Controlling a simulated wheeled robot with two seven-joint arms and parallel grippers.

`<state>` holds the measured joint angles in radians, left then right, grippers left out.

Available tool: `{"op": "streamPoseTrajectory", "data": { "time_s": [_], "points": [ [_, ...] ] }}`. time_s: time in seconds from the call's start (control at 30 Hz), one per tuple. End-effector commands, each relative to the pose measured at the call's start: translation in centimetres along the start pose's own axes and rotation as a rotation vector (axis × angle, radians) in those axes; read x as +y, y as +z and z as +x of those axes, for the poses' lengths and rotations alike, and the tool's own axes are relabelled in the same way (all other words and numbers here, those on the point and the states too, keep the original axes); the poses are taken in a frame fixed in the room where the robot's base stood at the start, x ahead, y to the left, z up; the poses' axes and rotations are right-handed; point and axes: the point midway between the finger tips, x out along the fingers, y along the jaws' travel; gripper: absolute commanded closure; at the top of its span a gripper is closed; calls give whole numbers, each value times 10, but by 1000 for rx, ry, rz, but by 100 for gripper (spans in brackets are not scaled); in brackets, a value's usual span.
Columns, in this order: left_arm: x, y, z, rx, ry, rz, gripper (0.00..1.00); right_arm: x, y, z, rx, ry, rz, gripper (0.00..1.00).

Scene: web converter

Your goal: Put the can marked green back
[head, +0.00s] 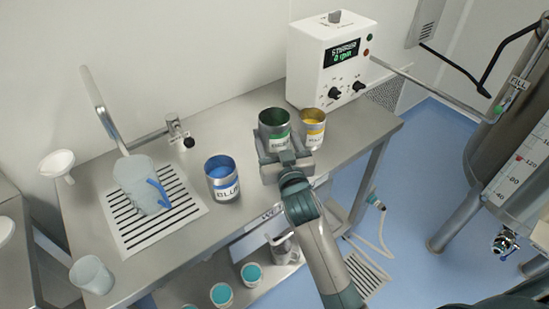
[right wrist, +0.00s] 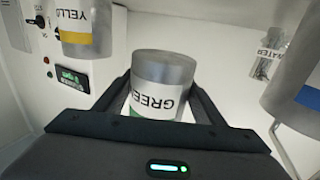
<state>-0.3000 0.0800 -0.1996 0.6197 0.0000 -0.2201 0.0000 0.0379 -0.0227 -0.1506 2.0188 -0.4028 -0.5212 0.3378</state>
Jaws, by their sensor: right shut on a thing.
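The can marked green (head: 274,122) is upright in the head view, with dark green inside and its label facing me. My right gripper (head: 284,160) is shut on it from the front side. In the right wrist view, the green can (right wrist: 160,90) is between the two fingers, upside down in the picture. The can appears to be held above the bench; the exact gap is unclear. The yellow can (head: 313,128) stands just right of it, and the blue can (head: 222,178) stands to its left. My left gripper is out of view.
A white stirrer unit (head: 325,70) stands behind the cans. The steel bench (head: 240,130) is clear between the blue and green cans. A large tank (head: 490,150) is at right.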

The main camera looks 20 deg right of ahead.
Motion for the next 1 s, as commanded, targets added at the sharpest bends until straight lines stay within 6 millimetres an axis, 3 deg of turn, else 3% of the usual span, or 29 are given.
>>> {"op": "streamPoseTrajectory", "data": {
  "time_s": [0.2,0.67,1.0],
  "points": [
    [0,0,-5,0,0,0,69,0,29,0,-1,0,0,72],
    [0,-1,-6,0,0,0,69,0,38,0,0,1,0,72],
    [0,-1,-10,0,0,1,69,0,74,0,0,0,1,72]
  ]
}}
